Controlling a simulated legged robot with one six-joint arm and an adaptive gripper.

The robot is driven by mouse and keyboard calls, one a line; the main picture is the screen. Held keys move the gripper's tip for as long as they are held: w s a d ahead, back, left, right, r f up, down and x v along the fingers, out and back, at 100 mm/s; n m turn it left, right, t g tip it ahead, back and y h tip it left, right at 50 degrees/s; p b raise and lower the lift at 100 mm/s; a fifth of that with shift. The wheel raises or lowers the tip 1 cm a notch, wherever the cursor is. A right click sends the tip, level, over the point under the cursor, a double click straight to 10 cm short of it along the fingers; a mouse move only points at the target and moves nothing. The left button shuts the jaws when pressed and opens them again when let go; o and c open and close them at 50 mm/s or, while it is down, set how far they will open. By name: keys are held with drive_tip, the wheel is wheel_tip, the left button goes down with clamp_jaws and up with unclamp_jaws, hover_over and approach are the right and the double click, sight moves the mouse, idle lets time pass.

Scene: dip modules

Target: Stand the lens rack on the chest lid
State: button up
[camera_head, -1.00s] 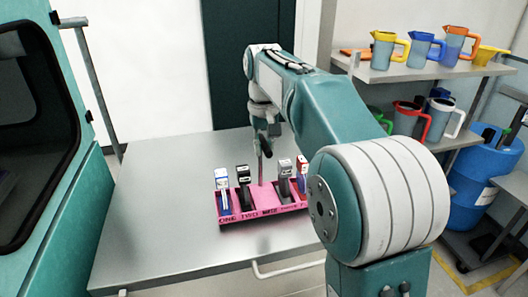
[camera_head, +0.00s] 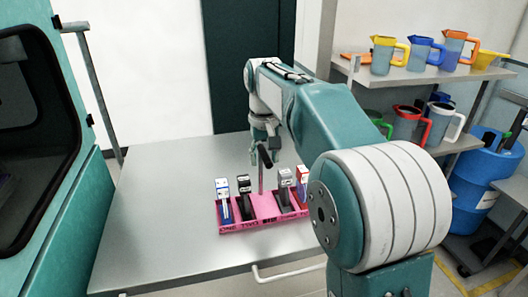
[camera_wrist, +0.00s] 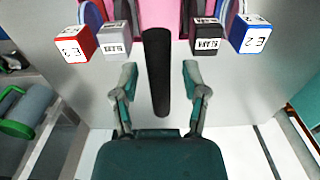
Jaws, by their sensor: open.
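The lens rack (camera_head: 232,228) is a pink tray with lettering on its front and several upright modules in its slots. It stands upright on a bare steel top (camera_head: 160,215). A thin pink post rises from its middle to a black handle (camera_wrist: 157,75). My gripper (camera_head: 266,150) is above the rack, at the handle. In the wrist view my gripper (camera_wrist: 161,80) is open, with the black bar between its two fingers and no clear contact. I cannot tell for certain which surface is the chest lid.
A teal cabinet (camera_head: 70,210) with a dark window stands at the left. Shelves (camera_head: 425,75) with coloured jugs and a blue drum (camera_head: 485,175) are at the right. The steel top is clear left of the rack. A rail handle (camera_head: 290,268) is at its front edge.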

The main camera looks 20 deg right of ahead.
wheel_tip(320, 180, up, 12)
idle(0.6)
drive_tip(key=shift+s+r, duration=0.1)
drive_tip(key=s+f+t, duration=0.2)
drive_tip(key=s+f, duration=0.6)
drive_tip(key=s, duration=0.5)
drive_tip(key=s+f+t, duration=0.3)
drive_tip(key=s+f, duration=0.6)
drive_tip(key=s, duration=0.4)
drive_tip(key=shift+s+f+t, duration=0.2)
drive_tip(key=shift+s+t, duration=0.1)
